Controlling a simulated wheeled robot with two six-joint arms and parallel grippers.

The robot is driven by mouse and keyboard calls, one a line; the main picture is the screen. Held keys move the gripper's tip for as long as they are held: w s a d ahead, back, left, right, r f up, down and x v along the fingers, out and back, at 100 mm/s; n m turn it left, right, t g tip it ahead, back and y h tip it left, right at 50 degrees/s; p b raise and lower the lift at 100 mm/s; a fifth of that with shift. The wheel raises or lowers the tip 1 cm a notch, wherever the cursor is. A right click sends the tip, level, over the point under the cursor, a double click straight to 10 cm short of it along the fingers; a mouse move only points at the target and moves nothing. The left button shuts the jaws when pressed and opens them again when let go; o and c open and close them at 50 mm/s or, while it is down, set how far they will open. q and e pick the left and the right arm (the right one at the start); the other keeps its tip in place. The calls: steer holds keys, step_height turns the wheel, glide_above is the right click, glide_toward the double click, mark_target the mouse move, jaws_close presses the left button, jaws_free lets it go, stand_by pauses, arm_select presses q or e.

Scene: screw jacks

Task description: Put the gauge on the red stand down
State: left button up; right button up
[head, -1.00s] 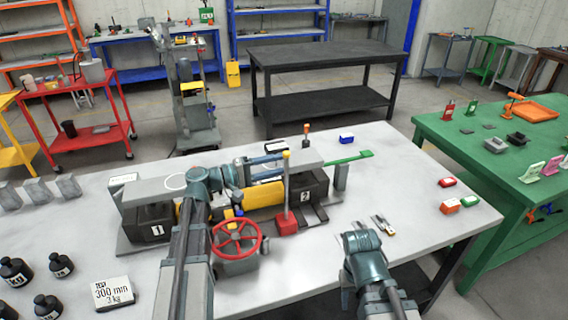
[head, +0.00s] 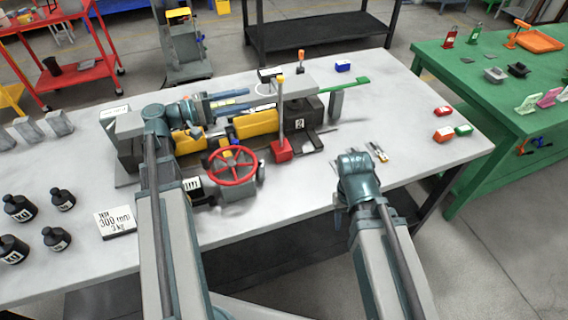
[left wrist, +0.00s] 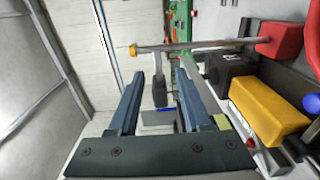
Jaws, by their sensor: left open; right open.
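The gauge's red stand (head: 281,151) is upright in front of the block marked 2. Its thin post rises to a yellow top. In the left wrist view the red stand (left wrist: 281,42) is at upper right, its post running left to the yellow end. My left gripper (head: 248,99) is open, its fingers pointing right towards the post and apart from it. In the left wrist view a dark grey piece (left wrist: 160,92) shows between the fingers (left wrist: 160,76); I cannot tell whether it belongs to the gauge. My right gripper (head: 357,178) is over the front table edge, its fingertips mostly hidden.
A red handwheel (head: 231,167) stands in front of the fixture, with a yellow block (head: 255,124) behind. Black weights (head: 19,207) and a 300 mm plate (head: 115,222) are at left. Small red and green blocks (head: 443,135) lie at right. The table centre-right is fairly clear.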

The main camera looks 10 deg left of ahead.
arm_select(q)
steer(key=s+d+f+m+g+y, duration=0.2)
steer(key=s+d+f+g, duration=0.1)
steer(key=d+f, duration=0.3)
steer(key=s+d+f+m+g+y, duration=0.2)
steer(key=s+d+f+g+y, duration=0.1)
steer(key=d+f, duration=0.3)
steer(key=s+d+f+m+g+y, duration=0.2)
steer(key=d+f, duration=0.4)
steer(key=d, duration=0.3)
steer(key=shift+s+d+m+g+y, duration=0.2)
steer(key=shift+s+m+g, duration=0.05)
steer(key=shift+s+g, duration=0.45)
steer(key=shift+s+d+m+g+y, duration=0.2)
steer(key=shift+s+m+g, duration=0.05)
steer(key=shift+s+g, duration=0.4)
steer(key=s+f+m+y, duration=0.2)
steer(key=s+y, duration=0.1)
steer(key=s+d+f+y, duration=0.1)
steer(key=s+y, duration=0.1)
steer(key=shift+f+m+g, duration=0.15)
steer(key=shift+m+g, duration=0.1)
steer(key=shift+m, duration=0.15)
steer(key=shift+s+a+m+y, duration=0.15)
steer(key=shift+s+m+y, duration=0.35)
steer(key=shift+y, duration=0.6)
steer(key=shift+s+a+y, duration=0.15)
steer(key=shift+y, duration=0.25)
